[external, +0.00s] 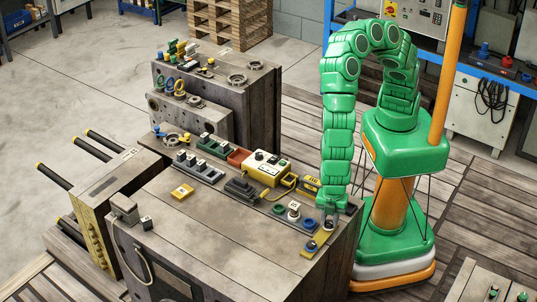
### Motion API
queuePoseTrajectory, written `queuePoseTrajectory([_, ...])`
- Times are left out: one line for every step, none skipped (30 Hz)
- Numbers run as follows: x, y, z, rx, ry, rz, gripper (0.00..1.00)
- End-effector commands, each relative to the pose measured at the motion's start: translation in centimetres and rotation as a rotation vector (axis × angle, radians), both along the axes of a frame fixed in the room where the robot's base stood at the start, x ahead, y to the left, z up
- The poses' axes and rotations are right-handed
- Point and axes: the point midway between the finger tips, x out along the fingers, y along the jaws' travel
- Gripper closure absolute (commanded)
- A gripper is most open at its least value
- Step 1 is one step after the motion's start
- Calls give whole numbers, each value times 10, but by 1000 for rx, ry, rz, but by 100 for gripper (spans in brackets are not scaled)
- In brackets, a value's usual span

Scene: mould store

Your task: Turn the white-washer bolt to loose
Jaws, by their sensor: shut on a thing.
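My gripper (331,214) points down at the right front edge of the big grey block, over the far end of a small yellow plate (320,241). Its jaws are shut on a small bolt-like piece there. The fingers largely hide this piece, and its washer colour is too small to tell. A bolt with a blue washer (311,246) stands at the near end of the same plate, apart from my gripper. I cannot tell whether the held piece turns.
A yellow control box (266,168) with a cable, an orange-red tray (238,158) and dark clamps (214,146) stand along the block's back.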

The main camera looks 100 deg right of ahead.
Motion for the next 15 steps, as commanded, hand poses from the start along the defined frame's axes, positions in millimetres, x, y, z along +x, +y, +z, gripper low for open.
queuePoseTrajectory([0, -1, 0, -2, 1, 12, 100])
queuePoseTrajectory([0, -1, 0, -2, 1, 19, 100])
queuePoseTrajectory([0, -1, 0, -2, 1, 28, 100])
queuePoseTrajectory([0, -1, 0, -2, 1, 31, 100])
queuePoseTrajectory([0, -1, 0, -2, 1, 34, 100])
queuePoseTrajectory([0, -1, 0, -2, 1, 36, 100])
queuePoseTrajectory([0, -1, 0, -2, 1, 36, 100])
queuePoseTrajectory([0, -1, 0, -1, 0, 36, 100])
queuePoseTrajectory([0, -1, 0, -1, 0, 36, 100])
queuePoseTrajectory([0, -1, 0, -1, 0, 36, 100])
queuePoseTrajectory([0, -1, 0, -1, 0, 36, 100])
queuePoseTrajectory([0, -1, 0, -1, 0, 36, 100])
queuePoseTrajectory([0, -1, 0, -1, 0, 36, 100])
queuePoseTrajectory([0, -1, 0, -1, 0, 36, 68])
queuePoseTrajectory([0, -1, 0, -1, 0, 35, 62])
